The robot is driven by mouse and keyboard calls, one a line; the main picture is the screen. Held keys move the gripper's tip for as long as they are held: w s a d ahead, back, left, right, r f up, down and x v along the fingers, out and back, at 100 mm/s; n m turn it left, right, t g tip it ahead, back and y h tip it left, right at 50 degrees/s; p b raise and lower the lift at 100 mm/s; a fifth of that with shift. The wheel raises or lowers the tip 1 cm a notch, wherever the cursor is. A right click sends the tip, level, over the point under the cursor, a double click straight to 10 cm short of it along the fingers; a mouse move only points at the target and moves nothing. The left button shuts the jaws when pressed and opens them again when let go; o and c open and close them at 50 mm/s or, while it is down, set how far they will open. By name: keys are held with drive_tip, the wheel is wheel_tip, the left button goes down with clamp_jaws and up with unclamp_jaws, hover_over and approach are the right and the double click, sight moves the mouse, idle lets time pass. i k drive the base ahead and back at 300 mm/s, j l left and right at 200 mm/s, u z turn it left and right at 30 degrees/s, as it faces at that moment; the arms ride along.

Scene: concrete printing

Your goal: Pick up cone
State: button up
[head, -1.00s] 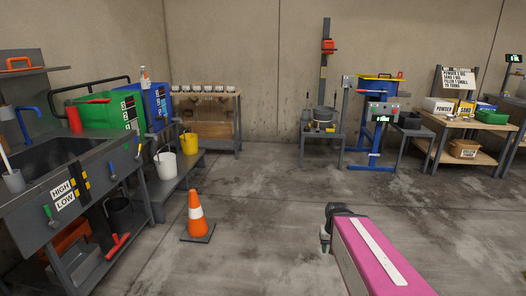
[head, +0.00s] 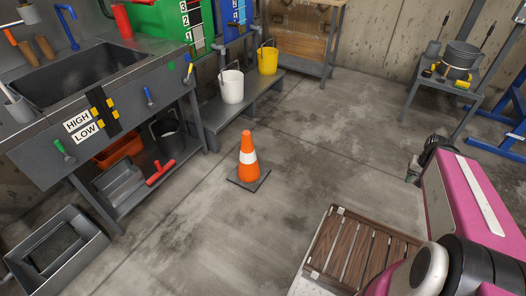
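An orange cone (head: 248,158) with a white band and a dark square base stands upright on the concrete floor, near the middle of the head view, in front of the low grey bench. My gripper (head: 412,172) shows only in part at the end of my pink arm, to the right of the cone and well apart from it. Its fingers are too small and too much turned away to tell whether they are open or shut. Nothing covers the cone.
A grey sink bench (head: 97,97) stands at left, with a grey crate (head: 88,262) below it. A low bench (head: 262,103) holds a white bucket (head: 231,87) and a yellow bucket (head: 267,60). A slatted wooden pallet (head: 335,240) lies at lower right. Floor around the cone is clear.

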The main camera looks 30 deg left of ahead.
sight(249, 175)
drive_tip(key=i, duration=1.45)
drive_tip(key=i+l+u, duration=0.1)
drive_tip(key=i+u, duration=0.25)
drive_tip(key=i, duration=0.3)
drive_tip(key=i+u, duration=0.1)
drive_tip(key=u, duration=0.35)
drive_tip(key=i+l+u, duration=0.1)
drive_tip(key=u, duration=0.35)
drive_tip(key=l+u, duration=0.1)
drive_tip(key=u, duration=0.35)
drive_tip(key=i+l+u, duration=0.1)
drive_tip(key=u, duration=0.3)
drive_tip(key=l+u, duration=0.2)
drive_tip(key=u, duration=0.25)
drive_tip(key=l+u, duration=0.2)
drive_tip(key=u, duration=0.25)
drive_tip(key=i, duration=0.05)
